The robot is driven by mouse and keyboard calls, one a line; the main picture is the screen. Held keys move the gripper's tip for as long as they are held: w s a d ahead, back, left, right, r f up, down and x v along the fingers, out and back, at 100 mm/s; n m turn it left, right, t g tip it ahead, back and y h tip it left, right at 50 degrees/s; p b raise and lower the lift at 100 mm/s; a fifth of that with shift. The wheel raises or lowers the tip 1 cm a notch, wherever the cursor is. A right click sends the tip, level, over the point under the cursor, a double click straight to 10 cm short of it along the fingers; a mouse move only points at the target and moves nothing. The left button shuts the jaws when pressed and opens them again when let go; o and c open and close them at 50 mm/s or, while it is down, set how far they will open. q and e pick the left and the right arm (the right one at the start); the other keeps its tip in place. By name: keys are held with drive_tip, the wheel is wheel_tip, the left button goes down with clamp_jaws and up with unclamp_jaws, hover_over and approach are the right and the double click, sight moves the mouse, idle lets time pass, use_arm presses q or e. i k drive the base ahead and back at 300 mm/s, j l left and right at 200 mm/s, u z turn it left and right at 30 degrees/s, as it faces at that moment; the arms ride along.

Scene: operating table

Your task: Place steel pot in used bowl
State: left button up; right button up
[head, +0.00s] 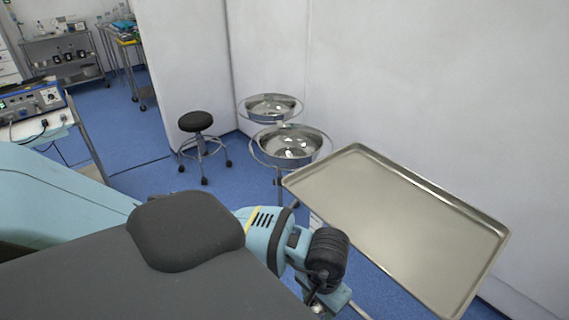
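Two shiny steel bowls sit in ring holders on a wheeled stand against the wall. The smaller-looking bowl (271,107) is farther back and the larger-looking bowl (290,146) is nearer. I cannot tell which one is the used bowl. Bright reflections cover the insides of both, so I cannot tell whether anything lies in them. I do not make out a separate steel pot. Neither of my grippers shows in the head view.
An empty steel tray (400,220) fills the right side. A dark padded operating table (130,285) covers the lower left. A black wheeled stool (195,122) stands left of the bowls. Shelving (65,60) and carts are at the back left. Blue floor is clear between.

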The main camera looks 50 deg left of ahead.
sight(290, 156)
drive_tip(key=i+j, duration=0.1)
drive_tip(key=j, duration=1.9)
drive_tip(key=i+j, duration=0.15)
drive_tip(key=j, duration=0.85)
